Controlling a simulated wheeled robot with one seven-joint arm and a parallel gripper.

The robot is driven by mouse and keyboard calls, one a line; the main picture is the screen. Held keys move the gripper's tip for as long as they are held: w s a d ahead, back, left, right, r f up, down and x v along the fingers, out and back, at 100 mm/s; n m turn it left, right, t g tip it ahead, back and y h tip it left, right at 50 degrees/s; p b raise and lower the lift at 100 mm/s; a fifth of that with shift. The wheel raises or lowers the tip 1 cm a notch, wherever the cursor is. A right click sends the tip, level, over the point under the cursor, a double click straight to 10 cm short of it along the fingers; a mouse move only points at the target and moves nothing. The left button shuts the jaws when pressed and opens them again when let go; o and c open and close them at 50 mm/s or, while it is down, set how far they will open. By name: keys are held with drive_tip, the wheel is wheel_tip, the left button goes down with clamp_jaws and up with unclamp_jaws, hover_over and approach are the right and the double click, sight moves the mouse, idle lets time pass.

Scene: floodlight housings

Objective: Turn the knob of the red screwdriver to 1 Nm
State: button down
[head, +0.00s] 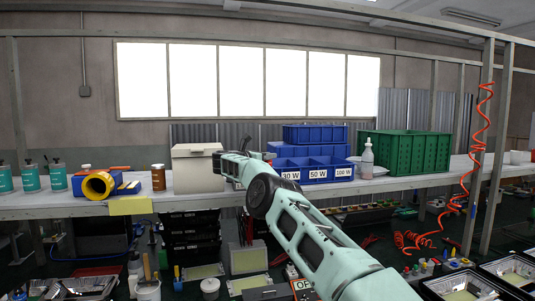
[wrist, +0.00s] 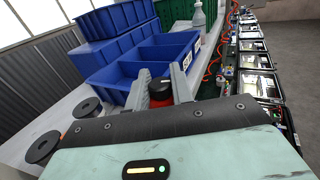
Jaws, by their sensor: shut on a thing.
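In the wrist view, a red tool with a black top (wrist: 160,100), which looks like the red screwdriver, sits between the two grey fingers of my gripper (wrist: 159,88). The fingers are shut on it. Only its upper end shows; the rest is hidden behind the wrist housing. I cannot make out a scale or a knob setting. In the head view, my gripper (head: 262,156) is over the bench, between the pale box and the blue bins. The screwdriver cannot be made out there.
Blue bins (head: 316,173) labelled 30 W, 50 W and 100 W stand just beyond my gripper. A pale box (head: 196,169) is to its left. A coiled red hose (head: 476,150) hangs farther right.

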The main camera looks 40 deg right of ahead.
drive_tip(key=shift+r, duration=0.1)
idle(0.5)
drive_tip(key=c, duration=1.2)
unclamp_jaws()
drive_tip(key=shift+s, duration=0.1)
drive_tip(key=shift+c, duration=0.2)
drive_tip(key=shift+a+f+b, duration=0.25)
drive_tip(key=shift+a+b, duration=0.3)
drive_tip(key=shift+b, duration=0.05)
drive_tip(key=w+a+b, duration=0.1)
drive_tip(key=a+b, duration=0.6)
drive_tip(key=a, duration=0.9)
drive_tip(key=shift+w+r+b, duration=0.2)
drive_tip(key=shift+b, duration=0.1)
drive_tip(key=shift+a, duration=0.1)
